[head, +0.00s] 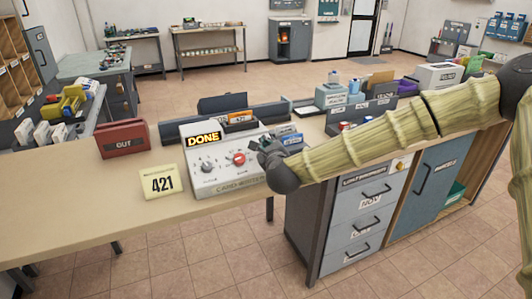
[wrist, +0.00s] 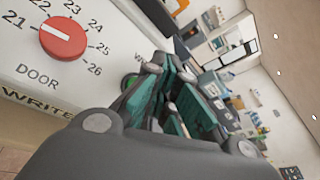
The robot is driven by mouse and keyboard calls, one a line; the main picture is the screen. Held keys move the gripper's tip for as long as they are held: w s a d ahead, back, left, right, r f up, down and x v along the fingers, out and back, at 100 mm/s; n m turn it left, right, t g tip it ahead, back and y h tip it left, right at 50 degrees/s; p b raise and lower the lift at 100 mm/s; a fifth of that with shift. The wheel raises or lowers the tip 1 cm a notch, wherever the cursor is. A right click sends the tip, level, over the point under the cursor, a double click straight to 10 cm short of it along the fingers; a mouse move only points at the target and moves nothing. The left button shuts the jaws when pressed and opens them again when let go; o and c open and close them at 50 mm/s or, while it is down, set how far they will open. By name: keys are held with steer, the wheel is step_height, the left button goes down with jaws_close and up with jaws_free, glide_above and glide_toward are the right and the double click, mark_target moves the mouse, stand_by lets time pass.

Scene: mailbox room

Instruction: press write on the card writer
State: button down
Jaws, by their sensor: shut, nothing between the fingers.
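The card writer (head: 205,186) is a pale sloped box on the counter. Its display (head: 204,139) reads DONE. The red DOOR knob (head: 239,158), also in the wrist view (wrist: 63,38), has its white mark toward 21. A grey dial (head: 207,167) sits left of it. A green button (wrist: 129,82) shows partly behind my fingers in the wrist view, near a partly hidden label. My gripper (head: 265,151) is shut and empty at the writer's right side; its teal-padded fingers (wrist: 172,100) are close to the button. I cannot tell whether they touch it.
A yellow 421 sign (head: 162,182) lies left of the writer. An orange card (head: 240,117) stands at its back. A red OUT tray (head: 123,139) is farther left. Dark bins (head: 362,107) stand to the right, behind my arm. The counter's left front is clear.

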steer(key=s+r, duration=0.1)
steer(key=s+r+p, duration=0.1)
steer(key=r, duration=0.1)
steer(key=shift+d, duration=0.4)
